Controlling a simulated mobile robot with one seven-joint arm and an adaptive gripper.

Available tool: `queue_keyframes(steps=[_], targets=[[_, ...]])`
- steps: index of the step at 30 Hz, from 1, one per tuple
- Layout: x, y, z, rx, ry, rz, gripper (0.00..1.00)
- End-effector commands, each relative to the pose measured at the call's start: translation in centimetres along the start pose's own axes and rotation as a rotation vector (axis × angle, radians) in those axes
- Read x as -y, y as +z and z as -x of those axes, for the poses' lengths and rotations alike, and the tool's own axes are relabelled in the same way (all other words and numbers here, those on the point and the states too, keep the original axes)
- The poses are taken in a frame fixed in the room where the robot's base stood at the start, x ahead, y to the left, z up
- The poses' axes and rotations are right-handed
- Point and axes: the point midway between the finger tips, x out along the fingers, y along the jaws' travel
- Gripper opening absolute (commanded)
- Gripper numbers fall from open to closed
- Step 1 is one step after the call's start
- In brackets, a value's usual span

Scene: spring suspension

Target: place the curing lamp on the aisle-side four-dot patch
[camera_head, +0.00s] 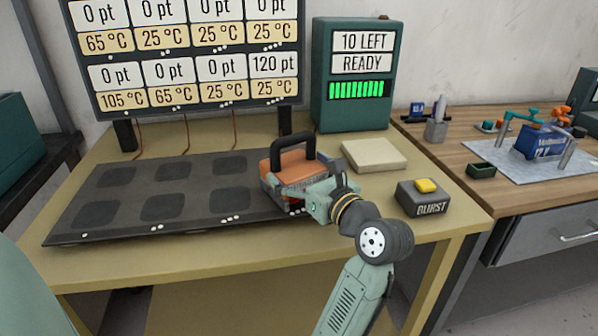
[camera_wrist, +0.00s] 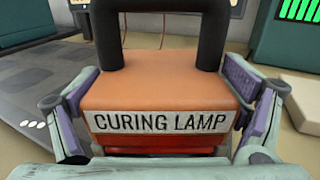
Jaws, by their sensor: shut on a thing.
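The curing lamp (camera_head: 289,172) is an orange box with a black handle, at the right end of the dark patch mat (camera_head: 120,232). I cannot tell whether it rests on the mat or hangs just above it. My gripper (camera_head: 318,200) is shut on its sides. In the wrist view the lamp (camera_wrist: 160,85) faces me with its CURING LAMP label, between the two fingers of my gripper (camera_wrist: 165,110). Two rows of dark patches show left of the lamp, with white dots along the mat's front edge. The four-dot patch cannot be made out; the lamp covers that end.
A cream pad (camera_head: 374,154) and a BURST button box (camera_head: 423,198) stand right of the lamp. A green READY unit (camera_head: 350,75) and a readout board (camera_head: 185,55) stand behind. A wooden bench (camera_head: 470,150) with tools adjoins at right. The mat's left part is clear.

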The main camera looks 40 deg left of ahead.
Motion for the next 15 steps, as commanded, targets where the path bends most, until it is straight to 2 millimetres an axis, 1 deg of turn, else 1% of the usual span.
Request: queue_keyframes(steps=[1,4,5,9,15], targets=[[-0.01,0.18,0.02,0.004,0.000,0.001,0.34],[0.00,-0.09,0.01,0.003,0.000,0.001,0.34],[0.03,-0.27,-0.02,-0.001,0.000,0.000,0.92],[0.03,-0.20,-0.02,0.000,0.000,0.000,1.00],[0.03,-0.19,-0.02,0.000,0.000,0.000,1.00]])
